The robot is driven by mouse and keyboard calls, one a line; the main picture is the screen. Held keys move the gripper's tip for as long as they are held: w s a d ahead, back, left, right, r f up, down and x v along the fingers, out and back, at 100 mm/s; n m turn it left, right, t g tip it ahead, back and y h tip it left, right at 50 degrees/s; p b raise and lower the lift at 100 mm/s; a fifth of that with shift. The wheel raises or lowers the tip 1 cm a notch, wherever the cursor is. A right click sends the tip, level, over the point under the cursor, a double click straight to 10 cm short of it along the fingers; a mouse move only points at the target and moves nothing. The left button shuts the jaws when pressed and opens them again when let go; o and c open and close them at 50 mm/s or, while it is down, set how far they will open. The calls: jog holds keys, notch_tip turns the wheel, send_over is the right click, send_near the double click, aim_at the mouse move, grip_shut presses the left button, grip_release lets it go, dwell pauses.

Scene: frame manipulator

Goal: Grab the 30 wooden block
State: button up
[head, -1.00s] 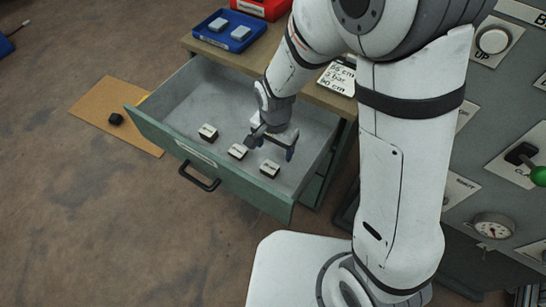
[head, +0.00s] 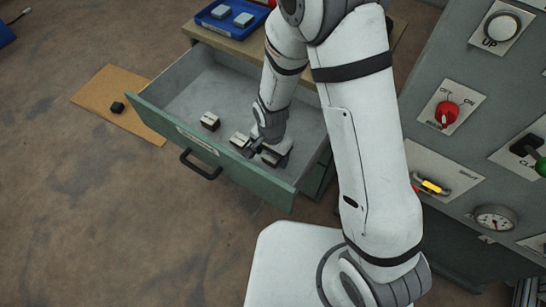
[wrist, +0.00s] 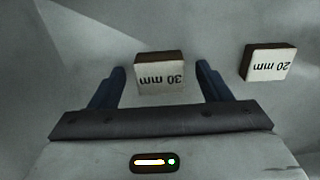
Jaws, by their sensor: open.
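The 30 block is a small dark-brown wooden block with a white top marked "30 mm" (wrist: 160,73). It lies in the open drawer and shows upside down in the wrist view. My gripper (wrist: 162,72) is open, with one dark finger on each side of the block and a visible gap on both sides. How far the fingertips are above the drawer floor is not clear. In the head view my gripper (head: 268,153) is low in the drawer, partly covering the rightmost block (head: 270,159).
A "20 mm" block (wrist: 267,64) lies to the right in the wrist view. In the head view, other blocks sit at the drawer's middle (head: 239,140) and left (head: 210,121). The green drawer front (head: 215,150) stands close to my gripper. A blue tray (head: 226,23) is on the cabinet.

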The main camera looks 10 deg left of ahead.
jog(key=shift+c, duration=0.3)
jog(key=c, duration=1)
